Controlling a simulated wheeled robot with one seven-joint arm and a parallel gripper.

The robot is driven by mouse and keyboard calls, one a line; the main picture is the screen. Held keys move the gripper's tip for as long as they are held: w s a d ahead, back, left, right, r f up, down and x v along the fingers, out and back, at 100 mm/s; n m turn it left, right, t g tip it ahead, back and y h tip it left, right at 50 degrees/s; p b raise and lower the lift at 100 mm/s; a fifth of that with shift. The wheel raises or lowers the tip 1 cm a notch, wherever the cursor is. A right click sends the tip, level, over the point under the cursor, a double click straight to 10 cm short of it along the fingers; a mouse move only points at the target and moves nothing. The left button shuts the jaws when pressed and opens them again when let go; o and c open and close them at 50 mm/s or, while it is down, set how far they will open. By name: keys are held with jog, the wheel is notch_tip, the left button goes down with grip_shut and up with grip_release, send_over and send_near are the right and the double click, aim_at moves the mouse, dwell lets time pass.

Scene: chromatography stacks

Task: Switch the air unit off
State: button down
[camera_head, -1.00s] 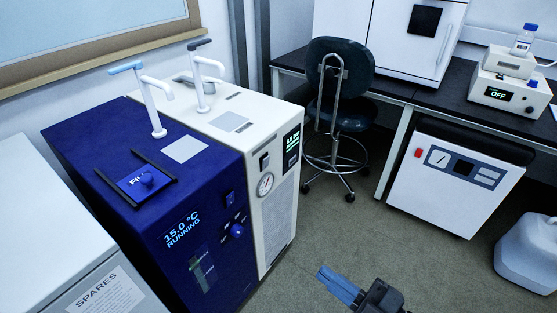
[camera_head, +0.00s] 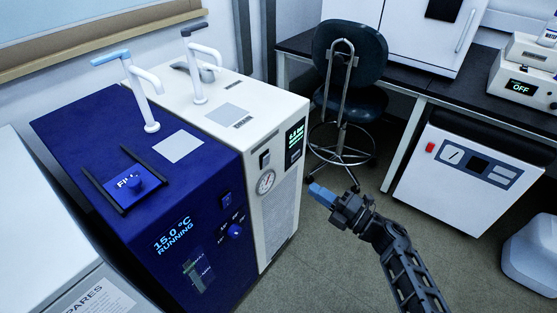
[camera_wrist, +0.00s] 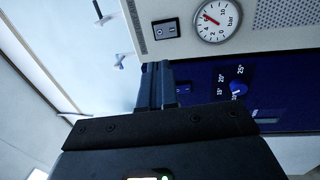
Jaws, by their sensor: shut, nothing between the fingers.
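The air unit (camera_head: 272,215) is the white cabinet right of the blue chiller, with a round bar gauge (camera_head: 265,183) and a lit green display (camera_head: 295,141) on its front. Its dark rocker switch (camera_head: 264,160) sits just above the gauge. In the wrist view the rocker switch (camera_wrist: 166,29) and gauge (camera_wrist: 216,20) are near the top; the needle is off its zero end. My gripper (camera_head: 318,194) is shut and empty, in front and to the right of the air unit, apart from it. Its blue fingers (camera_wrist: 156,84) point toward the cabinets in the wrist view.
The blue chiller (camera_head: 140,190) reads 15.0 °C RUNNING and has its own switch (camera_head: 227,198) and knob (camera_head: 235,231). A chair (camera_head: 349,55) stands behind my gripper. A white unit with a red switch (camera_head: 462,170) is at the right. Floor between is clear.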

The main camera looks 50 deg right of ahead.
aim_at(268, 158)
jog(key=shift+d, duration=0.2)
jog(key=shift+w, duration=0.1)
jog(key=w, duration=0.4)
jog(key=w+r+p, duration=0.1)
jog(key=w, duration=0.4)
jog(key=w+r+p, duration=0.1)
jog(key=w, duration=0.3)
jog(key=shift+w+a, duration=0.25)
jog(key=shift+w, duration=0.15)
jog(key=shift+r, duration=0.1)
